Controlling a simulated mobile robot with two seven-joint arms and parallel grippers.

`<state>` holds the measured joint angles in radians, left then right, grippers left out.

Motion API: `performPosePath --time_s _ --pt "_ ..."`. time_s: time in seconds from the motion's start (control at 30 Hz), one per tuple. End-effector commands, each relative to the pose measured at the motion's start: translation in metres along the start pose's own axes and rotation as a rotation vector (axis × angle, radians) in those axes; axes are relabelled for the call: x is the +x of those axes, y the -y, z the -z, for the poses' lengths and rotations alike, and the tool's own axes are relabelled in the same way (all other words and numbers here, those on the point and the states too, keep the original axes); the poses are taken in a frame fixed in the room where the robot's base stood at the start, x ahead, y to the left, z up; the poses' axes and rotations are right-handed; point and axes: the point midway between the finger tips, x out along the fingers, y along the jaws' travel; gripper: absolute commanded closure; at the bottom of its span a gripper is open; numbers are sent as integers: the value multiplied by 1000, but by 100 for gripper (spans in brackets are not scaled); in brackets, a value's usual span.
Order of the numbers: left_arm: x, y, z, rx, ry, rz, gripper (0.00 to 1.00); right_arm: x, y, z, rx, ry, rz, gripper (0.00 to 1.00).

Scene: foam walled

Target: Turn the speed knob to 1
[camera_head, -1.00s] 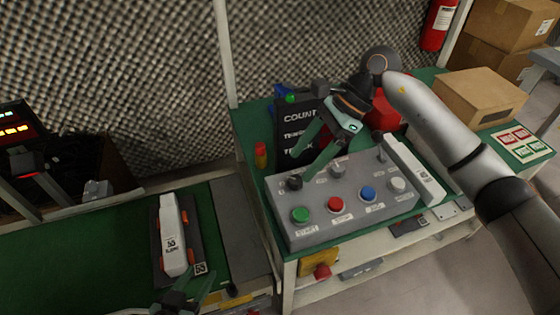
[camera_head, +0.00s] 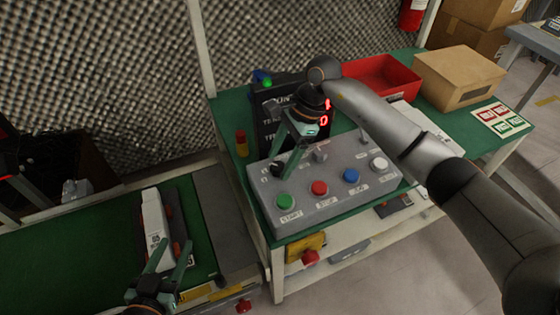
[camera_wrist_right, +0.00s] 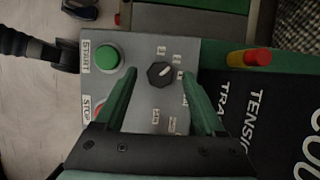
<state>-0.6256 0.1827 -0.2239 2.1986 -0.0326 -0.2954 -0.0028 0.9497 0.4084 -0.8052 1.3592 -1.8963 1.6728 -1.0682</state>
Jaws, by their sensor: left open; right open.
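The speed knob (camera_wrist_right: 160,74) is a black dial with a pale pointer line. It sits on the grey control box (camera_head: 330,202), near its left end, beside the green START button (camera_head: 285,201). It shows in the head view too (camera_head: 277,170), partly beside my finger. My right gripper (camera_wrist_right: 152,80) is open, with its green fingers on either side of the knob in the wrist view; I cannot tell whether they touch it. The printed marks around the knob are too small to read. My left gripper (camera_head: 170,257) is open and empty above the green conveyor at lower left.
Red (camera_head: 319,188), blue (camera_head: 351,176) and white (camera_head: 378,165) buttons line the box front. A black display board (camera_head: 268,125) stands behind it. A red bin (camera_head: 382,77) and a cardboard box (camera_head: 458,75) stand further right. A white part (camera_head: 153,216) lies on the conveyor.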

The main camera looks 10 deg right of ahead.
Motion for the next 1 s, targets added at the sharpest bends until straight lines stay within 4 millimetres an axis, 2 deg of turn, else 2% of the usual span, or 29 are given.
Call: performPosePath --time_s 0.13,0.4,1.0 --pt "0 1 6 8 -25 2 50 8 0 0 -1 1 1 28" --pt "0 1 8 9 -29 2 50 9 0 0 -1 1 1 28" --pt "0 2 7 9 -28 3 50 9 0 0 0 1 1 96"
